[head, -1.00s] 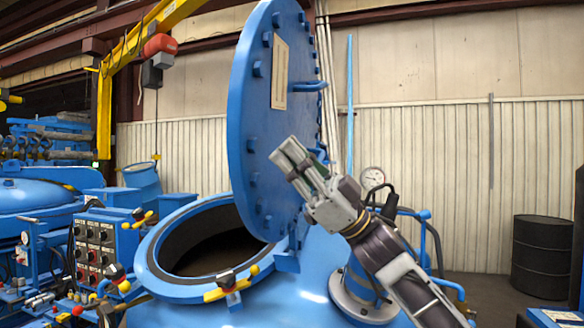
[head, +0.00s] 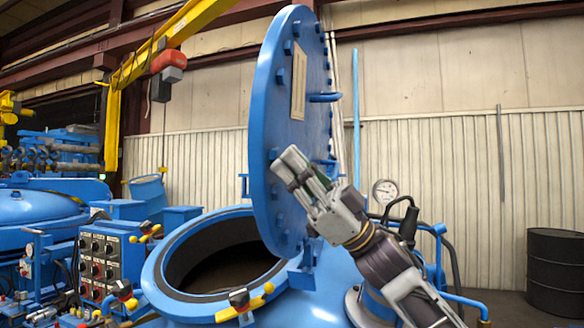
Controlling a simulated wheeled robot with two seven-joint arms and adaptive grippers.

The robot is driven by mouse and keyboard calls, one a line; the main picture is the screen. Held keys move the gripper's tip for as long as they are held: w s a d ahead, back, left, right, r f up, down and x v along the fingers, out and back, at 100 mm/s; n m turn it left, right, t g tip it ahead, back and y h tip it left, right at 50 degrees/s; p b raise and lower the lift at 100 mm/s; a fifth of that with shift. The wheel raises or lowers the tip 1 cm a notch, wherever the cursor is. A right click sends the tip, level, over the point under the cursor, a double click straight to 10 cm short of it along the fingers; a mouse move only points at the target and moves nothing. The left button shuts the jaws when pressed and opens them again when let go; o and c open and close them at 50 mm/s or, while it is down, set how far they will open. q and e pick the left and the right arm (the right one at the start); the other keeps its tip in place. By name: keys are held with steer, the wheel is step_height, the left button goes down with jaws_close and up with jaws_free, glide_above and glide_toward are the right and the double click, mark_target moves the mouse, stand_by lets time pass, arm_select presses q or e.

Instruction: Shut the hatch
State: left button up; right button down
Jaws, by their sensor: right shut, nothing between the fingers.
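The blue round hatch (head: 290,130) stands open, nearly upright, on the right rim of the furnace opening. A label plate and a blue handle (head: 325,98) are on its face toward me. The round opening (head: 222,258) with its blue rim (head: 165,288) lies open below and to the left. My right gripper (head: 284,166) is shut and empty. It is in front of the lower part of the hatch face and hides part of it; I cannot tell whether it touches. My left gripper is not in view.
Yellow-handled clamps (head: 243,303) sit on the rim. A pressure gauge (head: 385,192) and pipes stand right of the hatch. A control box (head: 100,262) is at left. A yellow crane arm with a red hoist (head: 164,62) hangs above. A black drum (head: 555,273) stands at far right.

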mark_target(271, 173)
steer(key=shift+w+a+r+m+t+p, duration=0.2)
steer(key=shift+a+r+m+t+p, duration=0.15)
steer(key=shift+a+t+p, duration=0.35)
steer(key=shift+w+a+m+t+h+p, duration=0.2)
steer(key=shift+w+a+m+t+p, duration=0.05)
steer(key=shift+a+p, duration=0.5)
steer(key=shift+w+a+m+t+h+p, duration=0.2)
steer(key=shift+w+a+t+p, duration=0.05)
steer(key=shift+a+p, duration=0.45)
steer(key=shift+w+a+p, duration=0.25)
steer(key=shift+a+p, duration=0.15)
steer(key=shift+a, duration=0.25)
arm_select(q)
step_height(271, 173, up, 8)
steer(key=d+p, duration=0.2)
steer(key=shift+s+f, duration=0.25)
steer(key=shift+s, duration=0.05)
arm_select(e)
steer(key=w+a+f, duration=0.1)
steer(key=w+a, duration=0.2)
steer(key=a, duration=0.6)
steer(key=shift+w+a, duration=0.25)
steer(key=shift+w, duration=0.1)
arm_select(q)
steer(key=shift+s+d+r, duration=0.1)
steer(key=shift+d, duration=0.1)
arm_select(e)
steer(key=shift+d, duration=0.25)
